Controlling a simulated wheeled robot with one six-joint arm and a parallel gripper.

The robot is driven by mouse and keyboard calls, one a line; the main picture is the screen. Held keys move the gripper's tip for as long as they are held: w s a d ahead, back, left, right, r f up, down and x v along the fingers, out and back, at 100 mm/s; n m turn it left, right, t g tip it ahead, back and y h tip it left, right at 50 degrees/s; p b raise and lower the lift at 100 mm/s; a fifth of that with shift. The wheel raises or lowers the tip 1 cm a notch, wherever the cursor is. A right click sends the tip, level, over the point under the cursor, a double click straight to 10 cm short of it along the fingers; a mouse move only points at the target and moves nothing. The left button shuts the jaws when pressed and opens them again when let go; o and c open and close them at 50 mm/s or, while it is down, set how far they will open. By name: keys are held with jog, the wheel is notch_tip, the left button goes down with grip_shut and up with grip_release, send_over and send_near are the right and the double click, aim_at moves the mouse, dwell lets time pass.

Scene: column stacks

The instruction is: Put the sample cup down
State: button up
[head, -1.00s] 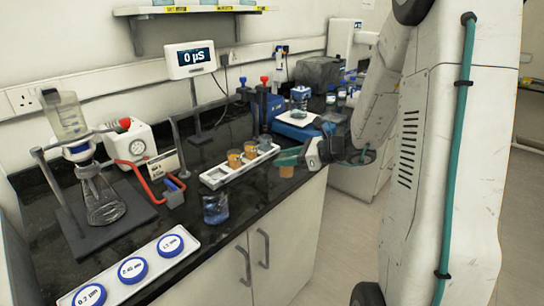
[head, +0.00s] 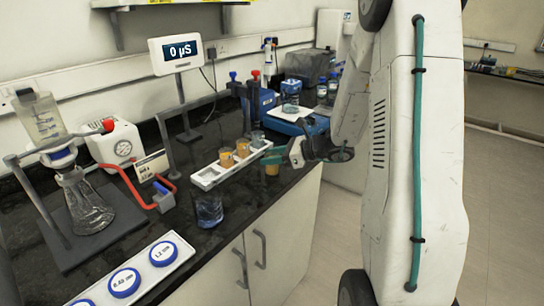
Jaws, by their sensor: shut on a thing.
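My gripper (head: 276,157), with teal fingers, is shut on a sample cup (head: 272,170) with orange contents. The cup hangs at the counter's front edge, just to the front right of a white rack (head: 207,179). The fingers hide its upper part. The rack holds two cups with orange contents, one on the left (head: 226,157) and one in the middle (head: 242,148), and a greyish cup (head: 257,138) at its far right end. Whether the held cup touches anything is hard to tell.
A beaker of dark blue liquid (head: 208,209) stands in front of the rack. A blue balance (head: 300,124) with a beaker (head: 290,96) stands behind my gripper. A flask (head: 85,206) on a stand is at left. A strip of labelled blue discs (head: 125,282) lies at front left.

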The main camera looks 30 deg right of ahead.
jog(key=o, duration=1)
jog(key=shift+f, duration=0.1)
jog(key=shift+r, duration=0.2)
jog(key=v, duration=1.1)
jog(key=s+a+r+n+g, duration=0.35)
jog(key=a+n, duration=0.25)
jog(key=a, duration=0.3)
jog(key=s+a+r+n+g, duration=0.3)
jog(key=s+a+n+g, duration=0.2)
jog(key=a+n, duration=0.3)
jog(key=s+a+r+n+h, duration=0.1)
jog(key=s+n+h, duration=0.2)
jog(key=s+n, duration=0.1)
jog(key=s+a+r+n+h, duration=0.1)
jog(key=s+n+h, duration=0.2)
jog(key=s+n, duration=0.2)
jog(key=s+a+r+n+g+h, duration=0.1)
jog(key=s+n+h, duration=0.2)
jog(key=s, duration=0.3)
jog(key=shift+s+a+r+n, duration=0.2)
jog(key=shift+a+n, duration=0.15)
jog(key=shift+n, duration=0.55)
